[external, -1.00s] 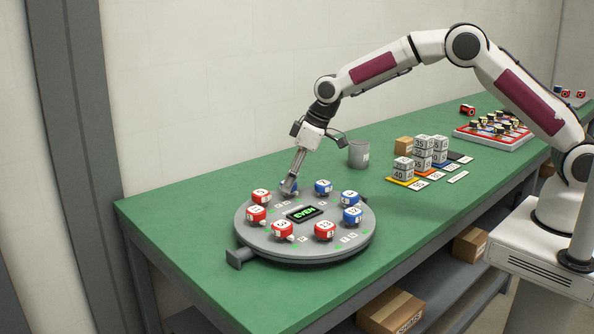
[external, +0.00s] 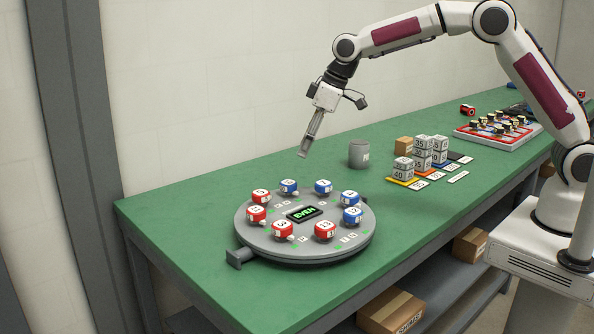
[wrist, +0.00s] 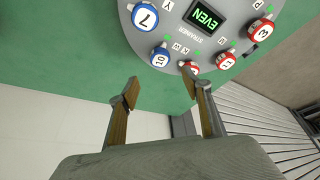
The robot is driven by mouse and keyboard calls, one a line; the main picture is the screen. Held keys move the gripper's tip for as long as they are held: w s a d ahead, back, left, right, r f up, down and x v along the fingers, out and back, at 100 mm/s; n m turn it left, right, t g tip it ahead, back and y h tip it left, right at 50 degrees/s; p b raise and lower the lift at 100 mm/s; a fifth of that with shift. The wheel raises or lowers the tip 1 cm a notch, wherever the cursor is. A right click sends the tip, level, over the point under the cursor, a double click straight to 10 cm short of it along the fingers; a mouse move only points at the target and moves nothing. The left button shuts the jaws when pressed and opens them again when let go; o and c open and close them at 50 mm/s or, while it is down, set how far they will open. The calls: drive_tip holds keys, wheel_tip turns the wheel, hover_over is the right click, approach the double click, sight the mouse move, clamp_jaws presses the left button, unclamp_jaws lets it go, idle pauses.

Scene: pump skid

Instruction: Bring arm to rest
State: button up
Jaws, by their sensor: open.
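My gripper (external: 304,153) is raised above the green bench, behind the round grey dial plate (external: 290,251). It is open and empty. In the wrist view its two fingers (wrist: 162,98) are spread with nothing between them. The dial plate carries a display (external: 302,213) reading EVEN, which also shows in the wrist view (wrist: 205,17). Red numbered knobs (external: 324,230) stand along its left and front. Blue numbered knobs (external: 352,215) stand along its back and right. My arm reaches in from the right.
A grey cup (external: 358,154) stands behind the dial plate. Stacks of grey numbered blocks (external: 403,169) stand on coloured cards to the right. A tray (external: 490,138) with several pieces lies further right. Brown boxes (external: 392,309) sit on the shelf below. The bench's left end is clear.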

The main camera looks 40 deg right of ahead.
drive_tip(key=shift+s+d+r, duration=0.1)
drive_tip(key=shift+r, duration=0.15)
idle(0.5)
drive_tip(key=shift+m+g+h, duration=0.3)
drive_tip(key=shift+g+h, duration=0.1)
drive_tip(key=shift+g, duration=0.1)
drive_tip(key=s+d+f, duration=0.2)
drive_tip(key=s+f, duration=0.1)
drive_tip(key=shift+f, duration=0.1)
drive_tip(key=s+d+r+m+t, duration=0.1)
drive_tip(key=s+d+r+m, duration=0.1)
drive_tip(key=s+d, duration=0.9)
drive_tip(key=s+d+r+m+t+h, duration=0.1)
drive_tip(key=s+d+r+m, duration=0.2)
drive_tip(key=s+d, duration=0.8)
drive_tip(key=s+d+r+m+t+h, duration=0.1)
drive_tip(key=s+d+r+m, duration=0.1)
drive_tip(key=s+d+r, duration=0.4)
drive_tip(key=shift+s+d+r, duration=0.15)
drive_tip(key=shift+s+d, duration=2.25)
drive_tip(key=shift+s, duration=0.25)
drive_tip(key=shift+a, duration=0.1)
